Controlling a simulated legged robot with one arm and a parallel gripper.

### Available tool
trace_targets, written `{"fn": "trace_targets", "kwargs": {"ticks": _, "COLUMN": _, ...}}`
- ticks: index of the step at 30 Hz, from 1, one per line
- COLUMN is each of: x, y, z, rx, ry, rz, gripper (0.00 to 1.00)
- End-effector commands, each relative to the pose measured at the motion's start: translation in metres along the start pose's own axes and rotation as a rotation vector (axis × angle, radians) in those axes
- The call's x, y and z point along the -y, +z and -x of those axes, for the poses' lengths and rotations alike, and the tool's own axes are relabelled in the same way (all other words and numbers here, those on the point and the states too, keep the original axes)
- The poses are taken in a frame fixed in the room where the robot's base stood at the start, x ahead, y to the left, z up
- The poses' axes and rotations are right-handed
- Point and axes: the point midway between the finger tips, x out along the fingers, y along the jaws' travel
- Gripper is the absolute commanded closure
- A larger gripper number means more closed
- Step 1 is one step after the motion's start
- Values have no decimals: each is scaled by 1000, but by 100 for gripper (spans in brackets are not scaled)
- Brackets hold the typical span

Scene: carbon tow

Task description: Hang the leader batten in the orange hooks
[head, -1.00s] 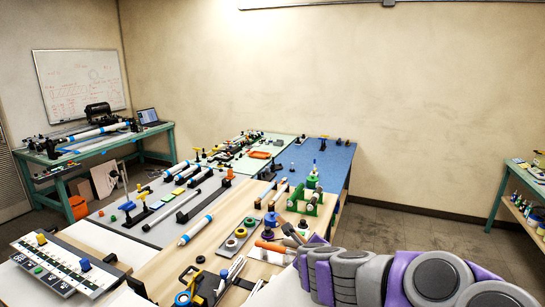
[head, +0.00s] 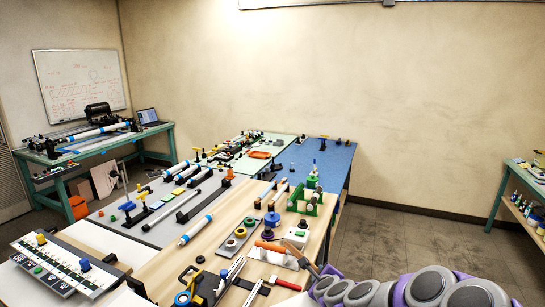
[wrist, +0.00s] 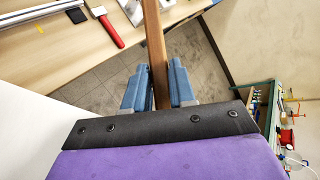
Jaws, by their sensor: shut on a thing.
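A brown wooden batten (wrist: 154,45) runs up from between the blue fingers of my gripper (wrist: 159,85) in the wrist view. The fingers are shut on it. Its far end leaves the top of that view. In the head view my gripper (head: 325,272) is at the lower right, by the near right edge of the wooden table, with a short brown piece of the batten (head: 305,264) beside it. A small upright orange piece (head: 229,174) stands at the end of a dark rail on the grey worktop; I cannot tell whether it is a hook.
An orange tray (head: 260,155) lies farther back. Floor (head: 400,245) is open to the right.

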Motion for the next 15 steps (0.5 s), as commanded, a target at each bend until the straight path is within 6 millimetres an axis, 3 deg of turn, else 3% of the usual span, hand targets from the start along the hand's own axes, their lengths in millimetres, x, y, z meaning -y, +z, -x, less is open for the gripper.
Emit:
{"fn": "trace_targets", "kwargs": {"ticks": 5, "x": -8, "y": -5, "z": 4, "rx": 17, "ry": 10, "rz": 10, "gripper": 100}}
{"fn": "trace_targets", "kwargs": {"ticks": 15, "x": -10, "y": -7, "z": 52, "rx": 17, "ry": 9, "rz": 13, "gripper": 100}}
